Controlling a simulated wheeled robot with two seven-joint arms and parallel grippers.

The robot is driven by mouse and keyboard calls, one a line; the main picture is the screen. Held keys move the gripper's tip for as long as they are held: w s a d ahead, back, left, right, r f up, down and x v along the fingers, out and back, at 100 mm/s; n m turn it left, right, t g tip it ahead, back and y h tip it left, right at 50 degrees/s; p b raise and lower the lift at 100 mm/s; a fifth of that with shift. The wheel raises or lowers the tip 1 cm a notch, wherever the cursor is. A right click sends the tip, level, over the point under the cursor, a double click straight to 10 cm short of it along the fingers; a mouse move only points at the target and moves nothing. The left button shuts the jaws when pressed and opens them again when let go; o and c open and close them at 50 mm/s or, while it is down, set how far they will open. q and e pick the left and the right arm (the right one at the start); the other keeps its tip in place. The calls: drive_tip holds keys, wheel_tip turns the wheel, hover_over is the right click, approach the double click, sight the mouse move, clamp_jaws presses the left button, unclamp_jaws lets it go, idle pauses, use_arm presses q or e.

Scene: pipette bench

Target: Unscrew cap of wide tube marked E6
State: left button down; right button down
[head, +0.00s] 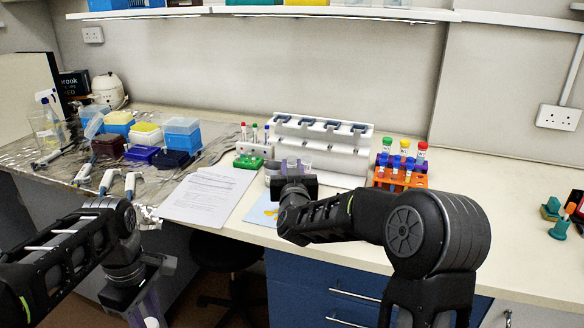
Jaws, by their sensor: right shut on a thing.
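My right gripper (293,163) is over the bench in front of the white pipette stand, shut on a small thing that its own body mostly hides. I cannot tell whether that is a tube or a cap. An orange rack (386,184) to its right holds several tubes with blue caps. Wider tubes with a green cap (387,144), a yellow cap (405,145) and a red cap (422,147) stand at its back. No E6 marking is readable. My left gripper (151,322) hangs low at the bottom edge, partly cut off; its opening is unclear.
The white pipette stand (340,160) is behind my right gripper. A green rack (254,150) with small tubes and a paper sheet (205,195) lie to the left.

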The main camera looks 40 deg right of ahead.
use_arm(q)
drive_tip(key=shift+f+b, duration=0.7)
drive_tip(key=shift+b, duration=0.05)
use_arm(e)
drive_tip(key=shift+f, duration=0.6)
drive_tip(key=c, duration=1.2)
unclamp_jaws()
use_arm(q)
drive_tip(key=shift+r, duration=0.1)
use_arm(e)
drive_tip(key=shift+r, duration=0.1)
use_arm(q)
drive_tip(key=shift+r+p, duration=0.4)
drive_tip(key=shift+p, duration=0.1)
use_arm(e)
drive_tip(key=shift+r, duration=0.35)
use_arm(q)
drive_tip(key=shift+r+p, duration=0.5)
use_arm(e)
drive_tip(key=shift+r, duration=0.45)
use_arm(q)
wheel_tip(320, 180, down, 2)
drive_tip(key=shift+f+b, duration=0.15)
drive_tip(key=shift+b, duration=1)
use_arm(e)
drive_tip(key=v, duration=1.2)
drive_tip(key=shift+f, duration=0.3)
